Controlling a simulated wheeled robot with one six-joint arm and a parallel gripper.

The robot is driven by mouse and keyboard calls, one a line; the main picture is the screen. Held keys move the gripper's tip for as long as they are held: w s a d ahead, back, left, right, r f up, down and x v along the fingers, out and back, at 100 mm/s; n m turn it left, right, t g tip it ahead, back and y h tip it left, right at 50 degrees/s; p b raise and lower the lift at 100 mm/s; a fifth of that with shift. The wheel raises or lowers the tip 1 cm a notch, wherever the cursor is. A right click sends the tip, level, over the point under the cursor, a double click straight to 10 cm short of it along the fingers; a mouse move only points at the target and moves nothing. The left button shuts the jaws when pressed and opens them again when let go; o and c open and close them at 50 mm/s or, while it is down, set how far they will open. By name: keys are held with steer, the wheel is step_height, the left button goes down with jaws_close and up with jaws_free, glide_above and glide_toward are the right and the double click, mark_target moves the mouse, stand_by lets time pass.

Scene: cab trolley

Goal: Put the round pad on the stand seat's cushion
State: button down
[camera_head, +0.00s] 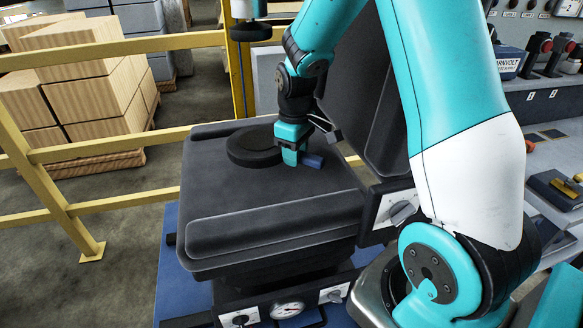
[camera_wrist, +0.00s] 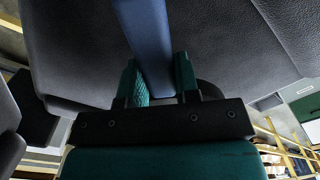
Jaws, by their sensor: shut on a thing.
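The round pad (camera_head: 254,146) is a flat black disc over the back part of the stand seat's dark cushion (camera_head: 265,190). It looks level and on or just above the cushion; I cannot tell if it touches. My gripper (camera_head: 294,156) is at the pad's right side, shut on a blue bar that appears to be the pad's handle (camera_head: 313,161). In the wrist view, the blue handle (camera_wrist: 148,45) runs between the two green fingers. The cushion (camera_wrist: 80,50) fills much of that view. The pad is mostly hidden there.
A dark backrest (camera_head: 365,90) rises right of the cushion. Yellow railings (camera_head: 110,147) run behind and left, with stacked boxes (camera_head: 75,85) beyond. A control desk (camera_head: 545,100) with levers stands at right. A gauge (camera_head: 287,309) sits below the seat. The cushion's front is clear.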

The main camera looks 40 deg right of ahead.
mark_target(295, 175)
steer(key=shift+f, duration=1.95)
steer(key=shift+f, duration=0.1)
steer(key=c, duration=0.8)
jaws_free()
steer(key=shift+c, duration=0.2)
step_height(295, 175, up, 12)
steer(key=shift+p, duration=0.45)
steer(key=s+a+r+n+y, duration=0.1)
steer(key=s+a+r+y, duration=0.1)
steer(key=s+a, duration=0.8)
steer(key=s+a+r+n+y, duration=0.1)
steer(key=s+a+r, duration=0.4)
steer(key=s+a, duration=0.6)
steer(key=shift+s+a+n+y, duration=0.2)
steer(key=shift+a+n+y, duration=0.1)
steer(key=shift+a+y, duration=0.4)
